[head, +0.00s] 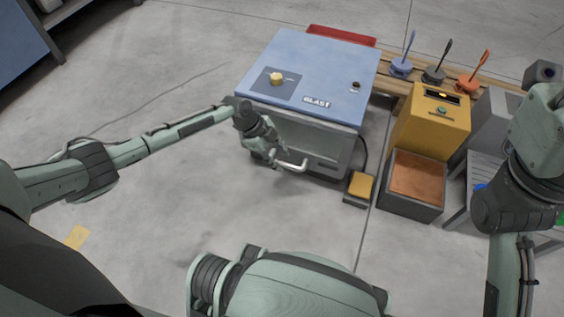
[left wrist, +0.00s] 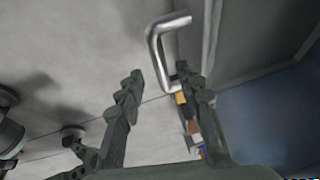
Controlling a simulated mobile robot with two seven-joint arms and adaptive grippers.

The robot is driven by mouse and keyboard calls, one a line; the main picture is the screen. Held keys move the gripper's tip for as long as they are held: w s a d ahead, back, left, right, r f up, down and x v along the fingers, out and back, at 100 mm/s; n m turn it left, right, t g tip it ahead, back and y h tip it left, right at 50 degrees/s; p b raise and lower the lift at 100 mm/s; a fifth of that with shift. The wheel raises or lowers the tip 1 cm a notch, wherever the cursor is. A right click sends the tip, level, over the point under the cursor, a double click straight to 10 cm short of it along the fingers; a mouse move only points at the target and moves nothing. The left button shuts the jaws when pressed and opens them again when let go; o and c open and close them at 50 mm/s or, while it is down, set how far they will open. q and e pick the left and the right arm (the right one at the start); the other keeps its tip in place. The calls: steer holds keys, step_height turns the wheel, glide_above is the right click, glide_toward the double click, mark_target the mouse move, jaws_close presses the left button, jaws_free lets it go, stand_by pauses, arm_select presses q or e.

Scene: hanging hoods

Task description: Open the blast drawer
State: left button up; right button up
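The blast cabinet (head: 325,62) is a blue-topped box with a BLAST label, a yellow knob and a small dark red button. Its pale front (head: 312,137) faces me, partly hidden by my left gripper. A bent metal bar handle (head: 294,166) sticks out at the front; it also shows in the left wrist view (left wrist: 155,50). My left gripper (head: 277,157) is at the handle. In the left wrist view its fingers (left wrist: 158,80) are apart, with the handle's lower end near the right fingertip. Contact cannot be told. My right gripper is not in view.
A yellow foot pedal (head: 360,186) sits on the floor right of the cabinet. A yellow box (head: 432,118) and a brown-topped block (head: 416,174) stand further right. A bench (head: 490,92) with coloured tools is behind. The floor in front is clear.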

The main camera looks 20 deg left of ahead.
arm_select(q)
steer(key=shift+x, duration=1.05)
steer(key=shift+w, duration=0.1)
steer(key=shift+c, duration=0.4)
jaws_close()
